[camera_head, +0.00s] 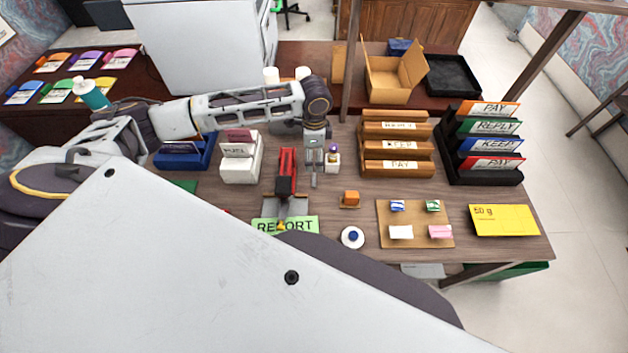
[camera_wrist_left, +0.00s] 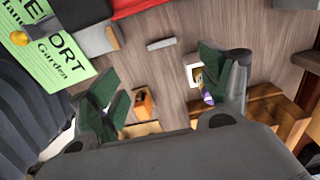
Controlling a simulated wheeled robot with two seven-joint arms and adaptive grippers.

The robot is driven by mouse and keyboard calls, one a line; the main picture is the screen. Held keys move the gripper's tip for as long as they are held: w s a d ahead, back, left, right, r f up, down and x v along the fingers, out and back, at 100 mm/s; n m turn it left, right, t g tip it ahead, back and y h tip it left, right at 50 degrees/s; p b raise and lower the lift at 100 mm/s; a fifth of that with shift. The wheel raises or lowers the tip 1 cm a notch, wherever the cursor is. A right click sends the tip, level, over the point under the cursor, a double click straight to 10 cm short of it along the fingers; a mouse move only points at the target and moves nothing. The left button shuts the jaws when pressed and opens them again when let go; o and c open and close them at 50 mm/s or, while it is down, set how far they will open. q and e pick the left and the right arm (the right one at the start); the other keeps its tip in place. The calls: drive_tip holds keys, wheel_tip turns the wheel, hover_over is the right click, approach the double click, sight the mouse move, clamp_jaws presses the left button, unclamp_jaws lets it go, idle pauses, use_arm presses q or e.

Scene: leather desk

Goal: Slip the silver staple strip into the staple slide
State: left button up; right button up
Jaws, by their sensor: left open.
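The red stapler (camera_head: 287,165) lies on the desk with its grey slide (camera_head: 291,207) extending toward the green REPORT sheet. In the left wrist view the grey slide (camera_wrist_left: 92,42) shows at the upper left. The small silver staple strip (camera_wrist_left: 160,44) lies apart from it on the bare wood; in the head view it appears as a short grey bar (camera_head: 314,181). My left gripper (camera_head: 315,158) is open and empty, pointing down just behind the strip. In the wrist view its green-padded fingers (camera_wrist_left: 160,70) are spread on either side, with the strip beyond their tips. My right gripper is not seen.
A small purple-capped bottle (camera_head: 334,158) stands close beside the left gripper. An orange block (camera_head: 350,199), a round white-and-blue item (camera_head: 352,237) and a tan board (camera_head: 384,238) are nearby. A white panel covers the lower left.

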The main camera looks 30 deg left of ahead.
use_arm(q)
drive_tip(key=shift+f, duration=0.15)
hover_over(315, 180)
drive_tip(key=shift+s+f, duration=0.1)
drive_tip(key=shift+f, duration=4.05)
drive_tip(key=shift+f, duration=0.1)
drive_tip(key=shift+w+f+p, duration=0.2)
drive_tip(key=shift+f+p, duration=0.35)
drive_tip(key=shift+f, duration=1.95)
drive_tip(key=c, duration=1)
drive_tip(key=shift+r, duration=0.15)
drive_tip(key=shift+r+b, duration=0.35)
drive_tip(key=shift+r, duration=4.55)
